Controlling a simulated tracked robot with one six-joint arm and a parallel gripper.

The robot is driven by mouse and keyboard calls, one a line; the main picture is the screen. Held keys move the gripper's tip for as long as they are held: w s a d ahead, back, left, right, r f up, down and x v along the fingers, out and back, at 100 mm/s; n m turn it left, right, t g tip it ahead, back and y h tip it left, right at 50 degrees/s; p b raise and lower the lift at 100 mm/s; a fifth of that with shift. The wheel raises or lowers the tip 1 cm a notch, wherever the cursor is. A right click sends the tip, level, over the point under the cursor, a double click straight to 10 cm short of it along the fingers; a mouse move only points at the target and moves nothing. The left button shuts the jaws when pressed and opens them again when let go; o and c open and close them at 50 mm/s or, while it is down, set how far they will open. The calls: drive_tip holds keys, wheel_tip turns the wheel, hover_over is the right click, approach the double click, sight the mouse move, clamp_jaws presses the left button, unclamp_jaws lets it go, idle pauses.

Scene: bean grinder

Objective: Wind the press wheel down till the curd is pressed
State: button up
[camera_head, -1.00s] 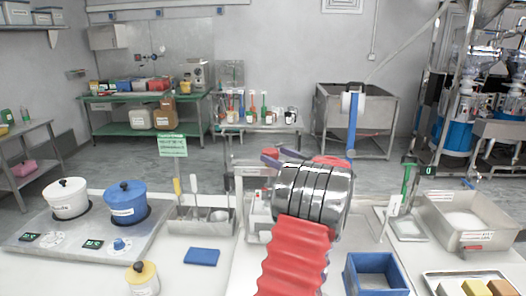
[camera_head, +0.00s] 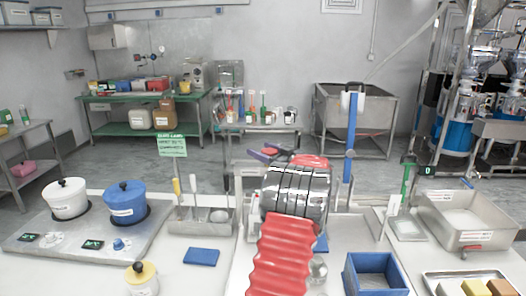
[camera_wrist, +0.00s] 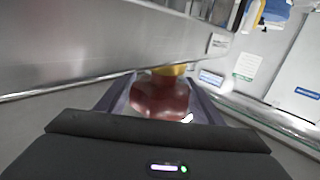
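In the head view my gripper (camera_head: 268,153) shows as purple fingers just left of a red, rounded thing (camera_head: 311,160), behind my silver wrist. In the wrist view my gripper (camera_wrist: 162,88) has its two purple fingers apart, one on each side of a dark red, rounded knob-like thing (camera_wrist: 158,98) with a yellow part (camera_wrist: 168,70) above it. The red thing nearly fills the space between the fingers; whether they grip it cannot be told. My wrist and red arm cover most of the press area, so the curd and press plate cannot be made out.
A blue post (camera_head: 351,130) stands right of my wrist. A blue open box (camera_head: 375,272) and a steel basin (camera_head: 464,222) are to the right. A utensil holder (camera_head: 201,220), a blue pad (camera_head: 201,257) and a hotplate with two pots (camera_head: 90,240) are to the left.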

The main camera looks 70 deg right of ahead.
sight(274, 149)
drive_tip(key=c, duration=0.8)
drive_tip(key=shift+m+g+h, duration=0.3)
drive_tip(key=shift+m+h, duration=0.1)
drive_tip(key=shift+h, duration=0.1)
